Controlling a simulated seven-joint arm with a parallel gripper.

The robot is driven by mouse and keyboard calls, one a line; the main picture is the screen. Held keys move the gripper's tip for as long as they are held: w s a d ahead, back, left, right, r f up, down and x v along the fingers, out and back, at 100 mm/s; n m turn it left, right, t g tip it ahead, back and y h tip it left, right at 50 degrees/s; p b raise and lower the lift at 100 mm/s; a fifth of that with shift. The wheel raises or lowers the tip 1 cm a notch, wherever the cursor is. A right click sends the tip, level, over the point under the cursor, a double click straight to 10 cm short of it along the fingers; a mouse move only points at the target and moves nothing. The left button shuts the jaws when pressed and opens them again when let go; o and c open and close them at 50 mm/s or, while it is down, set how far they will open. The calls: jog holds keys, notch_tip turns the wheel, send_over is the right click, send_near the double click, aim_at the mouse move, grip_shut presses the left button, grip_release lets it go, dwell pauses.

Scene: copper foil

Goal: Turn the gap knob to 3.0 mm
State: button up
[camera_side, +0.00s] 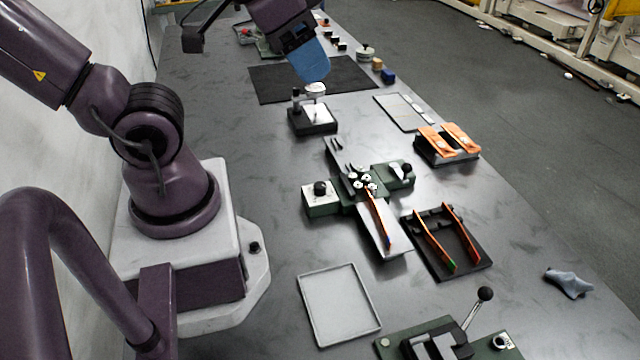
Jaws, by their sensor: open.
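My gripper (314,74), with a blue end, points down at the upper middle, just above and behind a small dial-gauge stand (313,118). It is open, with no object seen in it, and its fingers blend together. A green roller machine (345,196) stands mid-table, well apart from my gripper. A black knob (320,187) sits on a pale plate at its left. A black-and-white handle or knob (405,170) is on its right block. I cannot tell which is the gap knob, and no setting is readable. An orange strip (377,215) runs from the rollers onto a pale chute.
A black tray (478,268) with orange strips lies right of the machine; a dark stand (447,158) holds orange pieces. An empty grey tray (314,307) lies in front. A lever device (440,343) stands at the front edge of view. A crumpled blue cloth (568,283) lies right.

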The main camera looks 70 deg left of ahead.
jog(key=n+g, duration=0.6)
jog(key=n, duration=2.5)
send_over(321, 185)
notch_tip(321, 185, down, 20)
jog(key=r, duration=0.1)
notch_tip(321, 185, down, 12)
jog(key=shift+f, duration=0.2)
jog(key=c, duration=0.9)
